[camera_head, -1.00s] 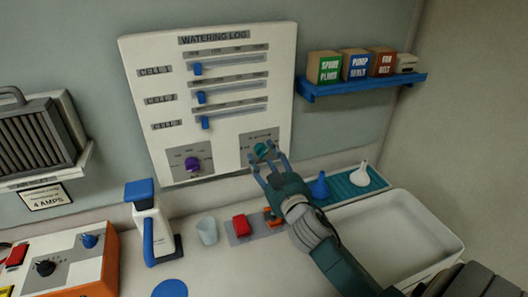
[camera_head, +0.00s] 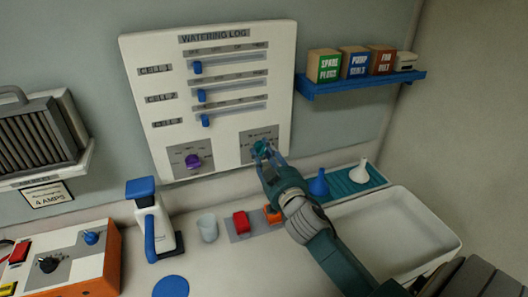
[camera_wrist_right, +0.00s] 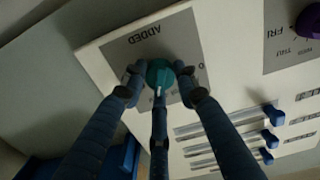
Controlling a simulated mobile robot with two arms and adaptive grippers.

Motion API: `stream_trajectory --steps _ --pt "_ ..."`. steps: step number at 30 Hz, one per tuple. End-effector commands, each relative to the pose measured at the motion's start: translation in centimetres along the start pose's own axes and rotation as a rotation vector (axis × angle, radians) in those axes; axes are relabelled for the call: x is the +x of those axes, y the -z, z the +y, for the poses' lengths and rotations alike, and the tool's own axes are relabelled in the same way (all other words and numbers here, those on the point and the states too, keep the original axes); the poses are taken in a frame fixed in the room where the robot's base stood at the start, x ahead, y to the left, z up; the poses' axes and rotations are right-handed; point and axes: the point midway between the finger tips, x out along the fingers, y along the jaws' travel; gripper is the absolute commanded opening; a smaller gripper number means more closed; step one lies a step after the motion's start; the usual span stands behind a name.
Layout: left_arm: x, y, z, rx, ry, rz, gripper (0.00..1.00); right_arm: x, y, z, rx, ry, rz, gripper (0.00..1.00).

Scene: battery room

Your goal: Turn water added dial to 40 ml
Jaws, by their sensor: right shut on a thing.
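The teal water added dial (camera_head: 261,147) is on the lower right of the white Watering Log panel (camera_head: 220,140). My right gripper (camera_head: 267,154) is at the dial, with its fingers around it. In the right wrist view the dial (camera_wrist_right: 159,73) sits between the fingertips of my gripper (camera_wrist_right: 158,82), under upside-down "ADDED" lettering. A pale pointer mark shows on the dial. The fingers are closed on it. The scale figures are too small or covered to read. My left gripper is not in view.
A purple dial (camera_head: 192,161) and several blue sliders are on the same panel. A blue shelf (camera_head: 360,86) with small boxes is to the right. Below are a sink (camera_head: 440,225), a blue funnel (camera_head: 319,185), a white funnel (camera_head: 360,170) and a cup (camera_head: 207,230).

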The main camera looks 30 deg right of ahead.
Motion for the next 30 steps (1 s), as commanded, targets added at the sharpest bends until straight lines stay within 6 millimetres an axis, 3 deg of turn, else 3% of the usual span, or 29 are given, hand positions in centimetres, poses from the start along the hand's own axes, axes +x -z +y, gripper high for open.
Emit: stream_trajectory --steps 11,12,15,25,30 --pt "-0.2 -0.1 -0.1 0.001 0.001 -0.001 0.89 -0.1 -0.6 0.0 -0.065 0.000 -0.011 0.04" --pt "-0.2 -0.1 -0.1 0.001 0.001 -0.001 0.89 -0.1 -0.6 0.0 -0.065 0.000 -0.012 0.34" --pt "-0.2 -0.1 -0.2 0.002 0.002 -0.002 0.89 -0.1 -0.6 0.0 -0.064 0.000 -0.011 0.49" --pt "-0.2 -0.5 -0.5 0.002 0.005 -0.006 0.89 -0.4 -0.3 0.0 -0.063 0.000 -0.006 0.49" --pt "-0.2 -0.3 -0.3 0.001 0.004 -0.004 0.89 -2.8 -0.4 0.0 -0.062 0.000 -0.009 0.49"
